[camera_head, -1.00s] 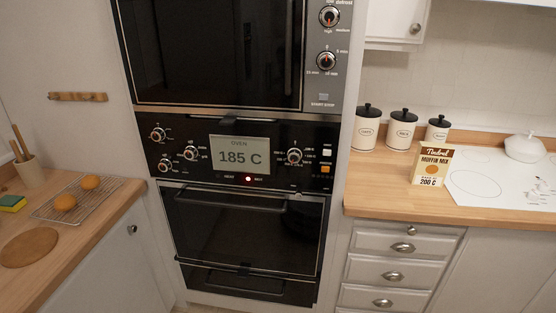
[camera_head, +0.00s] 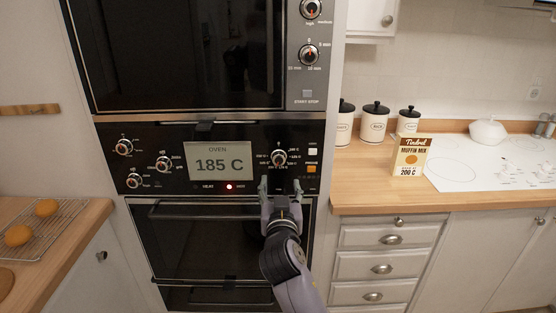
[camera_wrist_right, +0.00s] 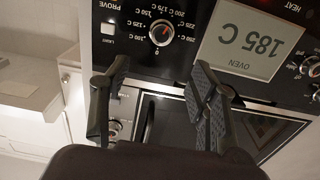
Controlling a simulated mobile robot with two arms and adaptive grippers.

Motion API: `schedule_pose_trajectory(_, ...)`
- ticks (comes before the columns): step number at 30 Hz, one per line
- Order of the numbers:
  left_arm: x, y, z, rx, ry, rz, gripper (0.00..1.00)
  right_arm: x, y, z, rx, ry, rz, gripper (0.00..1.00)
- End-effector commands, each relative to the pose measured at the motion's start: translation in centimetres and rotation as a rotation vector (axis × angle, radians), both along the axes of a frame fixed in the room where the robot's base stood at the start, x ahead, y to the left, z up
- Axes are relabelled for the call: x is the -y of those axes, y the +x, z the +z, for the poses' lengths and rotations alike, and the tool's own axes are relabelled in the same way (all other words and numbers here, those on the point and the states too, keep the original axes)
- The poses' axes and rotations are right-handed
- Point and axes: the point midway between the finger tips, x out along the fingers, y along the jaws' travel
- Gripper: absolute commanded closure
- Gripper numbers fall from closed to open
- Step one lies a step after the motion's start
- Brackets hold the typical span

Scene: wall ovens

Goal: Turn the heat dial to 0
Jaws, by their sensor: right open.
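The oven's round silver dial (camera_head: 279,157) with temperature marks around it sits on the black control panel, right of the display (camera_head: 219,163), which reads 185 C. In the right wrist view the dial (camera_wrist_right: 161,32) is in full view beyond the fingers, with a small red mark on its face. My right gripper (camera_head: 280,184) is open and empty, with its fingertips just below the dial in the head view. In the right wrist view the gripper (camera_wrist_right: 158,74) has its fingers spread and apart from the dial. My left gripper is not in view.
Several smaller knobs (camera_head: 124,146) sit left of the display. The oven door handle (camera_head: 219,214) lies below the panel. A counter on the right holds a muffin mix box (camera_head: 411,156) reading 200 C and canisters (camera_head: 375,125). A rack (camera_head: 39,225) with buns is on the left counter.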

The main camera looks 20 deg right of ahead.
Motion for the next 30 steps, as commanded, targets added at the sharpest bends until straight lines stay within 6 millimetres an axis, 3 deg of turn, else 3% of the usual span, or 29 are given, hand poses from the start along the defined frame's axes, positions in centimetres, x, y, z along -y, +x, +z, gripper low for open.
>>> schedule_pose_trajectory(6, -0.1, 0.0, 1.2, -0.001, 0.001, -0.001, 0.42, 1.3, 4.4, 0.3, -0.001, -0.003, 0.0, 0.45)
schedule_pose_trajectory(15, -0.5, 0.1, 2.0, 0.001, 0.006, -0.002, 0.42, 2.8, 9.5, 0.1, -0.002, -0.002, 0.0, 0.45)
schedule_pose_trajectory(22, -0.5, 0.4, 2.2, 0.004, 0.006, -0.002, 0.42, 3.4, 11.9, 0.0, -0.002, -0.002, 0.001, 0.45)
schedule_pose_trajectory(30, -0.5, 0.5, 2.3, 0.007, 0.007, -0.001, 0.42, 3.7, 12.6, -0.1, -0.002, 0.001, 0.001, 0.45)
